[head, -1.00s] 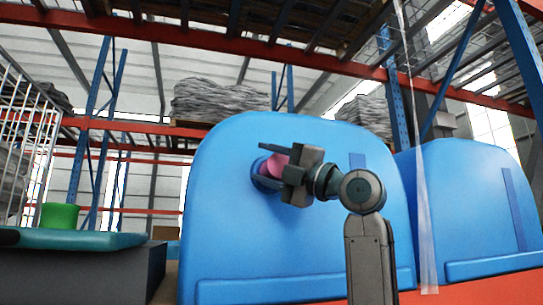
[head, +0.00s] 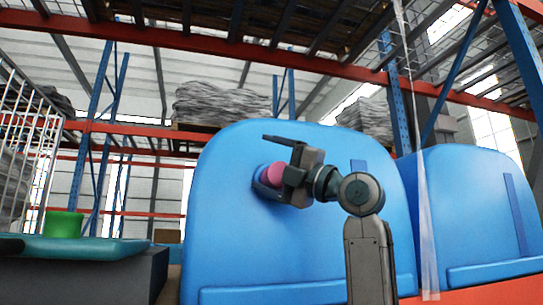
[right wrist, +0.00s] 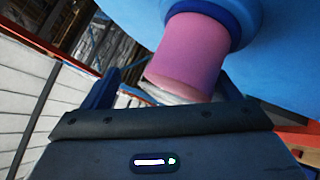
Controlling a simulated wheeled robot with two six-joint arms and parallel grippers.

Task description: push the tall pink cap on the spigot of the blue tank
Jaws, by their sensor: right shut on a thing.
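The blue tank (head: 235,235) stands in the middle of the head view, its spigot (head: 261,176) sticking out of the front. The pink cap (head: 275,174) is at the spigot's end, in line with it. In the right wrist view the cap (right wrist: 188,55) meets the blue collar (right wrist: 238,18); how deep it sits I cannot tell. My right gripper (head: 279,166) is shut on the cap, with one finger above it in the head view and its palm to the right. In the wrist view the fingers flank the cap's near end. My left gripper is not in view.
A second blue tank (head: 470,215) stands to the right, behind a hanging clear strip (head: 423,200). At the left, a green cap (head: 63,225) sits on a teal tray (head: 100,249) on a dark table. A white wire cage (head: 25,130) and racking stand behind.

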